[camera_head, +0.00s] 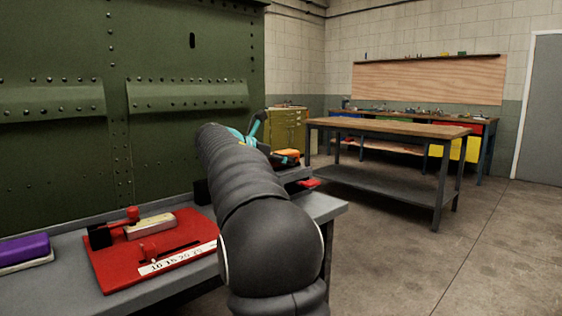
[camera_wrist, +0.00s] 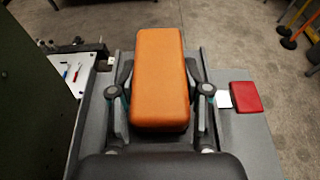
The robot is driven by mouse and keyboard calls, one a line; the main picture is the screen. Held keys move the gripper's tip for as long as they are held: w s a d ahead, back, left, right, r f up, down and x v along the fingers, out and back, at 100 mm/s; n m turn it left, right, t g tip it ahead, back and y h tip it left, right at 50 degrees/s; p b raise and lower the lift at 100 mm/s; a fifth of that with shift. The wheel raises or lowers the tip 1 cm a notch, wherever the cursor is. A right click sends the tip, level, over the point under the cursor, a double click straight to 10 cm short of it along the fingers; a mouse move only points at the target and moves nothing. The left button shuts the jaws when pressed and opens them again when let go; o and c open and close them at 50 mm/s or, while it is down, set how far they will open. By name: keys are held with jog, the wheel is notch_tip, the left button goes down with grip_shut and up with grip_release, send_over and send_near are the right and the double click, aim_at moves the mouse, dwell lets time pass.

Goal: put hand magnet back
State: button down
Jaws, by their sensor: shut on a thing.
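The orange block (camera_wrist: 158,75), which I take to be the hand magnet, lies between the two dark fingers of my gripper (camera_wrist: 159,92) in the wrist view. My gripper is shut on its sides. In the head view, a bit of the orange block (camera_head: 287,153) shows past my dark arm, above the far end of the grey bench (camera_head: 334,208). The arm hides most of my gripper there. I cannot tell whether the block touches the bench.
A red plate (camera_head: 105,262) with a number strip lies on the bench, beside a purple block (camera_head: 22,249). A small red block (camera_wrist: 246,97) lies right of my gripper. The green riveted panel (camera_head: 60,140) stands behind. A wooden-topped table (camera_head: 390,127) is farther back. The floor at right is clear.

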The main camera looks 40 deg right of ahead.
jog(key=c, duration=0.5)
grip_release()
jog(key=shift+f, duration=0.1)
jog(key=shift+c, duration=0.2)
jog(key=shift+a, duration=0.1)
jog(key=w+v, duration=0.1)
jog(key=v, duration=1.1)
jog(key=shift+s+p, duration=0.3)
jog(key=shift+s, duration=0.15)
